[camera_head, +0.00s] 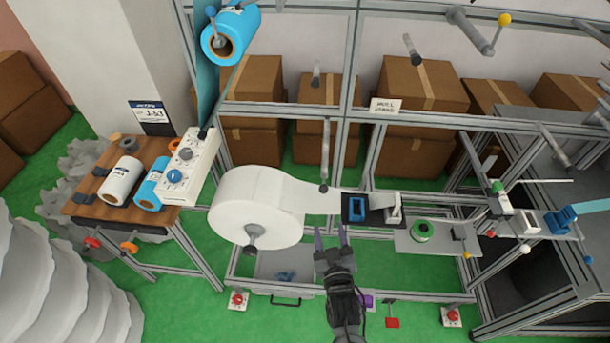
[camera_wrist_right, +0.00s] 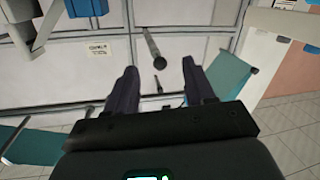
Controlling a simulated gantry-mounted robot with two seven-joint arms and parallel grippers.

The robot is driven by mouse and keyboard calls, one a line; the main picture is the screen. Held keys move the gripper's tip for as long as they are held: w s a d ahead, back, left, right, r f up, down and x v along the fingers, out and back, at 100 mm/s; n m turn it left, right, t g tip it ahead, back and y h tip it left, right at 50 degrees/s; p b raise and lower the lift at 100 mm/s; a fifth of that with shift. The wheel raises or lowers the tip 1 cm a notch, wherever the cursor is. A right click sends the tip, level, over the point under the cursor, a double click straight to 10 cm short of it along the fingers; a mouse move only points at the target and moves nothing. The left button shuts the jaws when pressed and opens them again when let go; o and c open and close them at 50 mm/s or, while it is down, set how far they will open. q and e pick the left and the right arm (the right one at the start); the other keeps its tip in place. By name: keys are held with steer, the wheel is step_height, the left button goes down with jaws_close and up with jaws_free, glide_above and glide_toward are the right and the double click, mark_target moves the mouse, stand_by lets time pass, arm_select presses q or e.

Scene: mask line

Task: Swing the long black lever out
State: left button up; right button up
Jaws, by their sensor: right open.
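I cannot pick out a long black lever for certain. A long grey rod with a dark tip (camera_head: 325,155) hangs in front of the frame, just above my right gripper (camera_head: 331,238). The gripper's two dark fingers point up the picture and stand apart, with nothing seen between them. In the right wrist view a dark-tipped rod (camera_wrist_right: 154,47) lies beyond the gap between the fingers (camera_wrist_right: 162,90), apart from them. Whether it is the same rod I cannot tell. My left gripper is not in view.
A large white roll (camera_head: 258,210) is left of my right gripper, its web running to a blue block (camera_head: 356,208) on a black plate. A green spool (camera_head: 422,231) sits on a grey plate to the right. A grey bin (camera_head: 284,262) stands below.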

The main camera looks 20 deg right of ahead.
mark_target(324, 193)
steer(key=shift+t, duration=0.4)
steer(key=w+r, duration=0.1)
steer(key=w, duration=0.3)
steer(key=w+d+r, duration=0.1)
steer(key=w, duration=0.3)
steer(key=w+d+r, duration=0.1)
steer(key=w, duration=0.3)
steer(key=shift+w+r, duration=0.15)
steer(key=shift+r, duration=0.15)
jaws_close()
